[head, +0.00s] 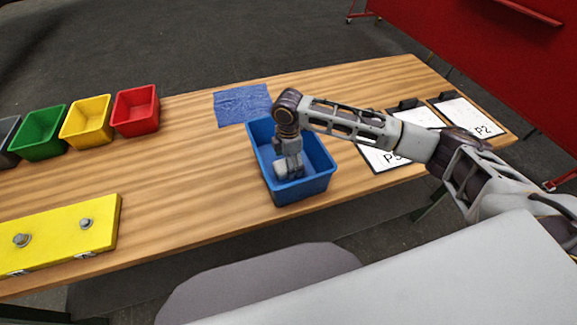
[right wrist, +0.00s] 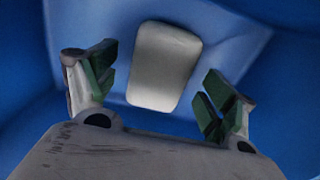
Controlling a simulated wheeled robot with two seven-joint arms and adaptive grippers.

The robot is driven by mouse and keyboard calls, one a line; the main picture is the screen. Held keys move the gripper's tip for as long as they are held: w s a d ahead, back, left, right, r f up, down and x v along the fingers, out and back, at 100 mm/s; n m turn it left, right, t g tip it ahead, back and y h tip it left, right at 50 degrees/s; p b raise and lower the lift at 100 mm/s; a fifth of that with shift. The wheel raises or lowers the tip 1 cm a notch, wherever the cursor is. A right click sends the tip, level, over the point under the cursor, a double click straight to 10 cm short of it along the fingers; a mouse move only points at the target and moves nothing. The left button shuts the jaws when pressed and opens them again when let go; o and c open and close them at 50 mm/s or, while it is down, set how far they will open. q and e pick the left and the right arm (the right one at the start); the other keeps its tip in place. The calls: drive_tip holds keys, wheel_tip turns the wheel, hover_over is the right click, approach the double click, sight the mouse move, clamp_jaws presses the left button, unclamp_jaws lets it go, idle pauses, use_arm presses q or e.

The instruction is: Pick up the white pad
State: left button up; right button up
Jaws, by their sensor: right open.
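The white pad (right wrist: 164,66) lies on the floor of a blue bin (head: 314,187), as the right wrist view shows. It is a rounded rectangle. In the head view the pad is hard to tell apart from my gripper. My right gripper (right wrist: 157,88) is open, its green-padded fingers apart on either side of the pad and not touching it in the picture. In the head view my right gripper (head: 288,172) reaches down inside the blue bin. My left gripper is not in view.
A blue cloth (head: 242,104) lies behind the bin. Red (head: 136,110), yellow (head: 86,122) and green (head: 39,133) bins stand at the left. Labelled white boards (head: 468,115) lie at the right. Bare wood lies left of the blue bin.

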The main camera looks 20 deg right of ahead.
drive_tip(key=shift+f, duration=0.65)
drive_tip(key=shift+c, duration=0.4)
drive_tip(key=c, duration=1)
